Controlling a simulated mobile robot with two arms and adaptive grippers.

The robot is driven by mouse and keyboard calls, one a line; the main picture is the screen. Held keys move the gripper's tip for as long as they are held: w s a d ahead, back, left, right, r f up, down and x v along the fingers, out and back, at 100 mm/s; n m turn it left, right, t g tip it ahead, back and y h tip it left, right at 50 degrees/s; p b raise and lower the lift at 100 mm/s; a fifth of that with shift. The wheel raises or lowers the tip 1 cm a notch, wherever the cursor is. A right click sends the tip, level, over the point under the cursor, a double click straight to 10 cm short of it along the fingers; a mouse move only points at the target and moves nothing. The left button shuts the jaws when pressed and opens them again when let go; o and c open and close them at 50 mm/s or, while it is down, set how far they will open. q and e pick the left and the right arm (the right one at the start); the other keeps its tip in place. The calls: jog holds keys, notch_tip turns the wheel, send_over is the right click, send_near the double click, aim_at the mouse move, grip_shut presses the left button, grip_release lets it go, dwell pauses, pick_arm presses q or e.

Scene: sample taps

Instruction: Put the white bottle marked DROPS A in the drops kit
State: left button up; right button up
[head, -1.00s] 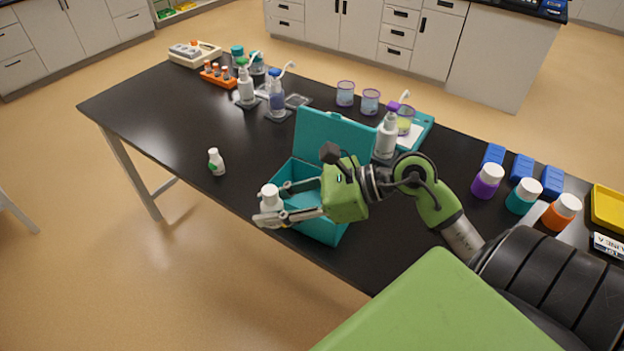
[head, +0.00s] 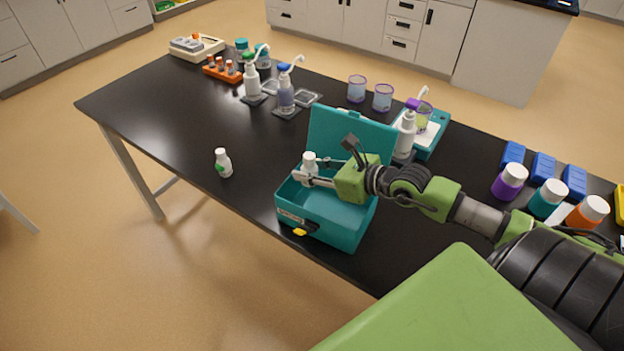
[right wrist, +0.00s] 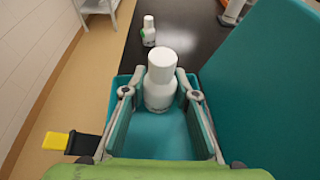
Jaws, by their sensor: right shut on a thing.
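My right gripper (head: 316,177) is shut on a white bottle (head: 309,163) with a white cap. The bottle is upright over the back left part of an open teal box (head: 321,228), its lid raised at the back. In the right wrist view the bottle (right wrist: 160,82) sits between the two fingers, with the teal box floor below it; I cannot tell if it touches the floor. No lettering on the bottle is readable. Another white bottle with a green mark (head: 223,163) stands on the table left of the box. My left gripper is not in view.
The black table (head: 160,120) holds pump bottles (head: 285,92) and an orange rack (head: 222,70) at the back left. A purple-topped pump bottle (head: 405,135) stands behind the box. Purple, teal and orange bottles stand at right. The table left of the box is mostly clear.

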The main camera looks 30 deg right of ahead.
jog(key=shift+f, duration=0.45)
notch_tip(320, 180, down, 2)
jog(key=shift+f, duration=0.7)
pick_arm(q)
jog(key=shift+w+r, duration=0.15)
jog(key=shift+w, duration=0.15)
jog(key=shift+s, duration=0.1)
pick_arm(e)
jog(key=shift+f+b, duration=0.4)
jog(key=shift+f, duration=0.25)
jog(key=o, duration=1.1)
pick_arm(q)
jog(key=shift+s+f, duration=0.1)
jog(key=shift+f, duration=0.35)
pick_arm(e)
jog(key=shift+r, duration=0.15)
